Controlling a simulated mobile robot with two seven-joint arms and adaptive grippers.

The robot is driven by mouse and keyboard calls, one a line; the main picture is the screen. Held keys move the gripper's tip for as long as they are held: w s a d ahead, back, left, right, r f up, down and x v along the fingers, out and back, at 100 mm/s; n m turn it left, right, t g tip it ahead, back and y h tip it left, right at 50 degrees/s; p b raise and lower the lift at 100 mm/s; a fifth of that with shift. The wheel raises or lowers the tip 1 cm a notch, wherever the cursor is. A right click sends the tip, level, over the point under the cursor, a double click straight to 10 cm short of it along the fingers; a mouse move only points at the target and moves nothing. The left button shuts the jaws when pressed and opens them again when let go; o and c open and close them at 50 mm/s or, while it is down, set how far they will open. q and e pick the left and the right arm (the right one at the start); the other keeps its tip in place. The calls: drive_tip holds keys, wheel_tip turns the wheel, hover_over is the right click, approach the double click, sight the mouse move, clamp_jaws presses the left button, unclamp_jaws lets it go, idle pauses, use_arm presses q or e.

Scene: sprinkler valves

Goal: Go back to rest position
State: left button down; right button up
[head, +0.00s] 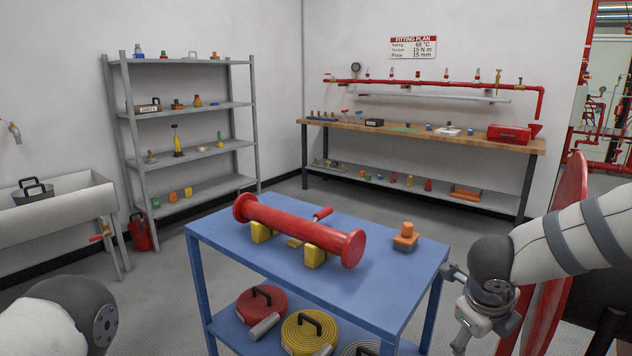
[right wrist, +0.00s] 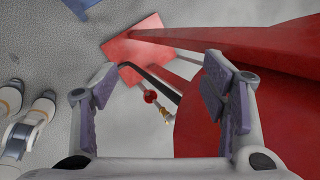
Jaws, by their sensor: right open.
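My right arm comes in from the right in the head view, bent down with its gripper (head: 454,309) hanging low at the right of the blue cart (head: 340,292). In the right wrist view the two fingers of this gripper (right wrist: 158,82) are spread apart with nothing between their pads. My left arm shows only as a rounded link at the lower left of the head view. The left gripper is out of frame.
The cart carries a red flanged pipe (head: 300,230) on yellow blocks and an orange fitting (head: 406,238). A large red disc (head: 568,230) stands close by my right arm. A shelf (head: 185,103), workbench (head: 420,135) and sink (head: 70,205) line the walls. Grey floor is clear beyond the cart.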

drive_tip(key=s+a+f+n+g, duration=0.1)
drive_tip(key=s+a+f+n, duration=0.2)
drive_tip(key=s+f+n, duration=1.35)
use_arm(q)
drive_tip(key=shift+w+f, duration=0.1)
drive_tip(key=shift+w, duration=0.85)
use_arm(e)
drive_tip(key=s+a+f+n+g+y, duration=0.1)
drive_tip(key=s+f+n+g, duration=0.1)
drive_tip(key=s+n, duration=0.5)
drive_tip(key=s+a+f+n+g+y, duration=0.1)
drive_tip(key=s+n, duration=0.5)
drive_tip(key=s, duration=1)
drive_tip(key=shift+a+f+n+g+y, duration=0.35)
drive_tip(key=shift+f+g+y, duration=0.3)
drive_tip(key=shift+g, duration=0.55)
